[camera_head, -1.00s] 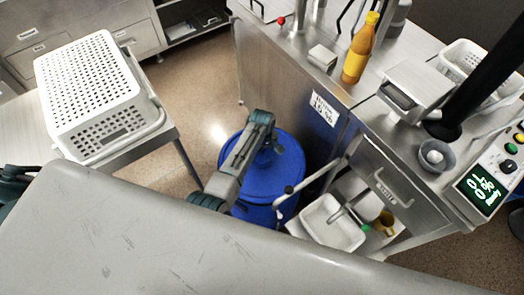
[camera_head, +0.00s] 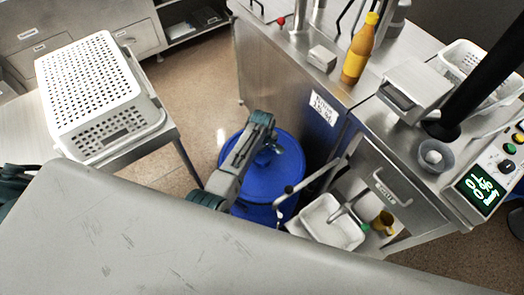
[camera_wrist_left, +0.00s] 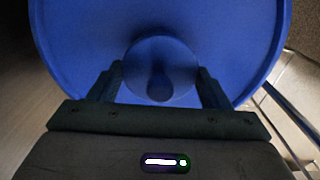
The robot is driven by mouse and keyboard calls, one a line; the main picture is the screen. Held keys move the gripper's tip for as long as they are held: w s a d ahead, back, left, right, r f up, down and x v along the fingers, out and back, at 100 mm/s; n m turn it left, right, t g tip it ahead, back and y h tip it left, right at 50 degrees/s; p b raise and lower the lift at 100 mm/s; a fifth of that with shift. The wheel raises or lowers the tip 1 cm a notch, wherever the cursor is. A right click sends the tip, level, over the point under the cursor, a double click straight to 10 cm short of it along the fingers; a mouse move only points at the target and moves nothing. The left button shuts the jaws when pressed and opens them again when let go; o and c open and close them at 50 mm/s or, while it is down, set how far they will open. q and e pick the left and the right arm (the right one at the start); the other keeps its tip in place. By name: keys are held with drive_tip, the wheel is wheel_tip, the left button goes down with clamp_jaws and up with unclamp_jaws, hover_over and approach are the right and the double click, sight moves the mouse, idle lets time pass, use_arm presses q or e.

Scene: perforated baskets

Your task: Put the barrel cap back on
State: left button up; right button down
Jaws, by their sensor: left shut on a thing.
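The blue barrel (camera_head: 258,213) stands on the floor beside the steel counter. The wide round blue barrel cap (camera_head: 291,165) is at its top; whether it sits flush or slightly raised I cannot tell. My left gripper (camera_head: 270,149) reaches over the middle of the cap. In the left wrist view, the fingers of the left gripper (camera_wrist_left: 160,80) are on either side of the round raised knob in the middle of the barrel cap (camera_wrist_left: 80,40) and are shut on it. The arm hides part of the cap. My right gripper is not in view.
A steel counter (camera_head: 290,75) stands right of the barrel, with a yellow bottle (camera_head: 359,53) on top. A white basin (camera_head: 332,222) is close to the barrel's right. An upturned perforated white basket (camera_head: 90,80) is on the left table. Floor left of the barrel is clear.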

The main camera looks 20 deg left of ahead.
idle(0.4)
use_arm(q)
drive_tip(key=o, duration=1.1)
drive_tip(key=shift+o, duration=0.5)
drive_tip(key=shift+r+p, duration=3.55)
drive_tip(key=shift+p, duration=0.25)
clamp_jaws()
